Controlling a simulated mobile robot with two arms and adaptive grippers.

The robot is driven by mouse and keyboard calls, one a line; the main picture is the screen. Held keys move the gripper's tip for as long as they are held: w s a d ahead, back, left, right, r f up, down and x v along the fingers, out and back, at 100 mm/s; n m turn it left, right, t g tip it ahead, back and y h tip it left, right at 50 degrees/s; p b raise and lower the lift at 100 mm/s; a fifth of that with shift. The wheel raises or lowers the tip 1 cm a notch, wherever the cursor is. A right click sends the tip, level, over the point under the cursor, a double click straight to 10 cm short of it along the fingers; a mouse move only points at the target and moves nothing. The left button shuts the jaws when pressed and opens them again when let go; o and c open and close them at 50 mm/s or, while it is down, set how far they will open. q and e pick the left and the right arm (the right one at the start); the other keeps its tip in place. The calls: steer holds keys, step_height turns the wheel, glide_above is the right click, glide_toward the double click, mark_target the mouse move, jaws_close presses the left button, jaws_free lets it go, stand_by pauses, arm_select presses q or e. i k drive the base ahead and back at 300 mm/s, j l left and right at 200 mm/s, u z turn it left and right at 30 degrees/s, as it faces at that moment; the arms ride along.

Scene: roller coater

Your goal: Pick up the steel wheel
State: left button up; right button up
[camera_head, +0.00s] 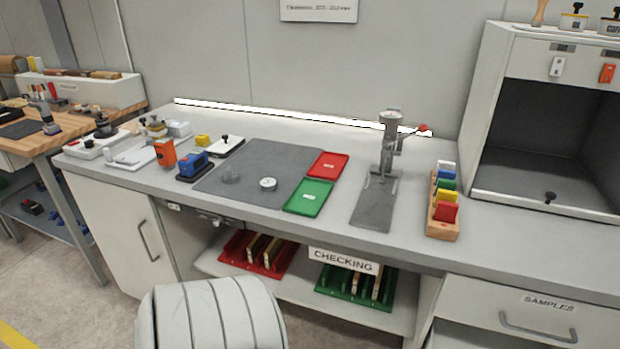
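A small round metallic piece with a pale face (268,184) lies on the dark grey mat (290,160) on the bench. A greyish, partly see-through-looking piece (231,175) stands to its left on the same mat. Either could be the steel wheel; at this size I cannot tell which. Both stand apart from each other, with nothing on top of them. Neither of my grippers is in view.
A red tray (328,165) and a green tray (308,198) lie at the mat's right. A lever press (388,150) and a rack of coloured blocks (444,205) stand further right. A blue device (193,164) and an orange one (165,152) stand left.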

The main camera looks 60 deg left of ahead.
mark_target(269, 184)
steer(key=u, duration=2.3)
steer(key=i+j+z, duration=0.1)
steer(key=j, duration=0.2)
steer(key=i+j+z, duration=0.1)
steer(key=j, duration=0.25)
steer(key=i+j, duration=0.15)
steer(key=j, duration=0.15)
steer(key=i+z, duration=0.05)
